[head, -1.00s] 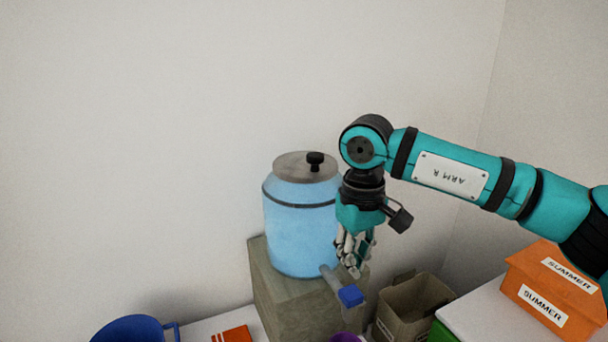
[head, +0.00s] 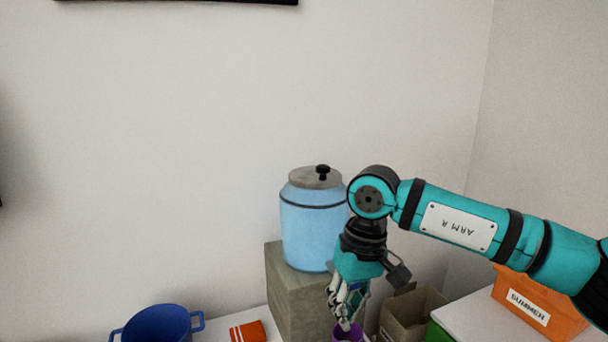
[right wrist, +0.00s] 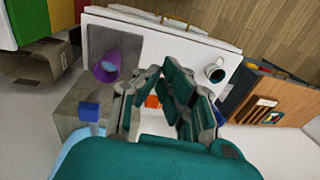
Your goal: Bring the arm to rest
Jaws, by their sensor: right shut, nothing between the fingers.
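My right arm (head: 455,225) reaches in from the right and bends down at the wrist. Its gripper (head: 343,318) points downward, shut and empty, in front of the stone block's right side and just above a purple cup (head: 347,333). In the right wrist view my shut gripper (right wrist: 161,70) has nothing between its fingers, and the purple cup (right wrist: 107,67) is apart from it, to the left. My left gripper is not in view.
A blue dispenser (head: 312,240) stands on a stone block (head: 288,305) beside my wrist; its blue tap (right wrist: 89,111) shows in the wrist view. A cardboard box (head: 403,322) and an orange box (head: 530,300) are at right. A blue pot (head: 158,326) is lower left.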

